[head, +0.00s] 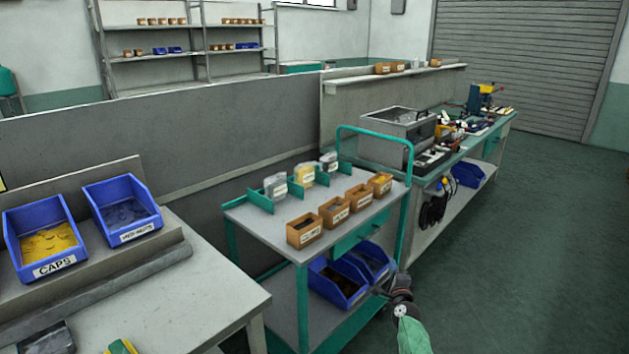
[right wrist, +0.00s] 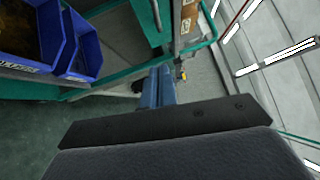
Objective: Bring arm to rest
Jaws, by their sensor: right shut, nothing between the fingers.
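My right gripper (head: 383,291) is low at the right front corner of the green cart (head: 250,222), at the end of my arm coming up from the bottom edge. In the right wrist view its two blue-grey fingers (right wrist: 161,72) lie together with nothing between them. The cart's lower shelf and blue bins show beyond the fingers; I cannot tell how close they are to the cart. My left gripper is in neither view.
The cart carries small brown boxes (head: 304,230) on top and blue bins (head: 338,283) below. A grey table (head: 215,295) with a blue caps bin (head: 45,270) stands at left. A workbench (head: 466,160) stands behind the cart. Open floor (head: 530,250) lies to the right.

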